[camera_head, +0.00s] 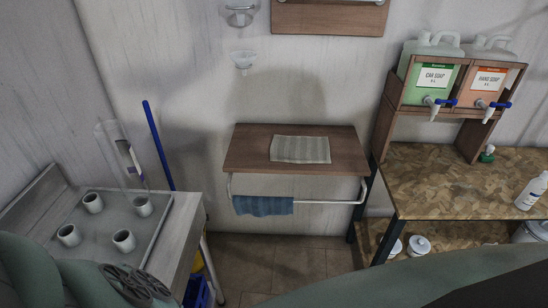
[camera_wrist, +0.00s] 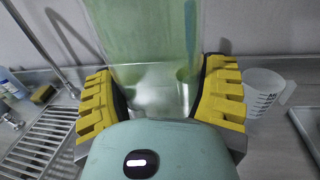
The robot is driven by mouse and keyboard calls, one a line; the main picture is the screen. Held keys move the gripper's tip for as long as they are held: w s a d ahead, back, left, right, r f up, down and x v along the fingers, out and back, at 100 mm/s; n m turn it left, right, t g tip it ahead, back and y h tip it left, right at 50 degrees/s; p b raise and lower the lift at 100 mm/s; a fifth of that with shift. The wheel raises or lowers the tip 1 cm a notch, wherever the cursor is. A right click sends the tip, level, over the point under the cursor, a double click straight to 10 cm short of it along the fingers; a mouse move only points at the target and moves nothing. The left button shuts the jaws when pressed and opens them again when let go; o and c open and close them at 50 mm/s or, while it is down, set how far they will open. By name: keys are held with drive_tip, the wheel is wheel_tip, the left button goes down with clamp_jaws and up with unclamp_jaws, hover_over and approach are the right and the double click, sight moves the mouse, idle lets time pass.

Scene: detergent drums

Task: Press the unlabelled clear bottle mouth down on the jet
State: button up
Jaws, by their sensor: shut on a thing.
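In the wrist view my gripper (camera_wrist: 160,88) has its two yellow ridged fingers closed on the sides of a clear, green-tinted bottle (camera_wrist: 140,35). I see no label on the part that shows. The bottle runs out of the top of the picture, and its mouth is not visible. My gripper's body hides its near lower part. I cannot make out the jet in either view. The head view does not show my gripper or the held bottle.
In the wrist view a ribbed drainer (camera_wrist: 45,135) and sponge (camera_wrist: 43,94) lie left, and a measuring jug (camera_wrist: 264,92) stands right. The head view shows a tray (camera_head: 95,232) with several cups, a wooden shelf (camera_head: 245,150) and a workbench (camera_head: 425,180) with soap drums above.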

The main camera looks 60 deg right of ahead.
drive_tip(key=shift+f+b, duration=2.1)
drive_tip(key=shift+b, duration=0.05)
drive_tip(key=shift+r, duration=0.15)
idle(1.3)
drive_tip(key=shift+r+p, duration=2)
drive_tip(key=shift+r, duration=0.3)
wheel_tip(320, 180, up, 5)
drive_tip(key=p, duration=0.4)
drive_tip(key=shift+d, duration=0.1)
